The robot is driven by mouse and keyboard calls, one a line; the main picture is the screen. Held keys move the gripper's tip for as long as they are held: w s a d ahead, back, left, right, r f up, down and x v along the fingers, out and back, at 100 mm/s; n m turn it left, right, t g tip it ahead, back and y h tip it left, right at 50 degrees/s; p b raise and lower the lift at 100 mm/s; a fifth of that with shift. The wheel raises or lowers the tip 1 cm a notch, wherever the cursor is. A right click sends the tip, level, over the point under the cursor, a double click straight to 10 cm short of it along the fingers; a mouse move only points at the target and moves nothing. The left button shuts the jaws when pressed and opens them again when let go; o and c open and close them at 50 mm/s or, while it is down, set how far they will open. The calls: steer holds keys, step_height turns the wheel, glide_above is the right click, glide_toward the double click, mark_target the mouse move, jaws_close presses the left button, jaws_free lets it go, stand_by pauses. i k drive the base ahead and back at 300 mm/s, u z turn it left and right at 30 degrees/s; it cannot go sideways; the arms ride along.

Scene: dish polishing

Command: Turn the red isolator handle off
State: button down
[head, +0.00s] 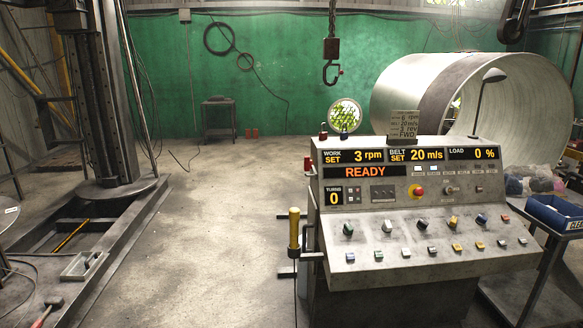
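The control console (400,227) stands right of centre, its sloped panel facing me. I cannot make out a clear red isolator handle. Small red parts show on it: a red piece (313,172) at the upper left side edge, a red-topped part (323,132) on the top left, and a round red button (419,191) on a yellow base. The display (365,171) reads READY, with work set 3 rpm, belt set 20 m/s, load 0 % and turns 0. A yellow grip (294,228) stands upright at the console's left side. My gripper is not in view.
A large metal cylinder (405,92) lies behind the console. A hook (331,72) hangs above. A blue bin (553,213) sits on a side table at right. A column on a base frame (110,222) stands left. The concrete floor (215,230) between is clear.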

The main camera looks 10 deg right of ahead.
mark_target(307, 162)
steer(key=z, duration=0.2)
steer(key=i, duration=0.5)
steer(key=u, duration=4.1)
steer(key=i, duration=0.1)
steer(key=z, duration=2.7)
steer(key=i, duration=0.65)
steer(key=u, duration=0.1)
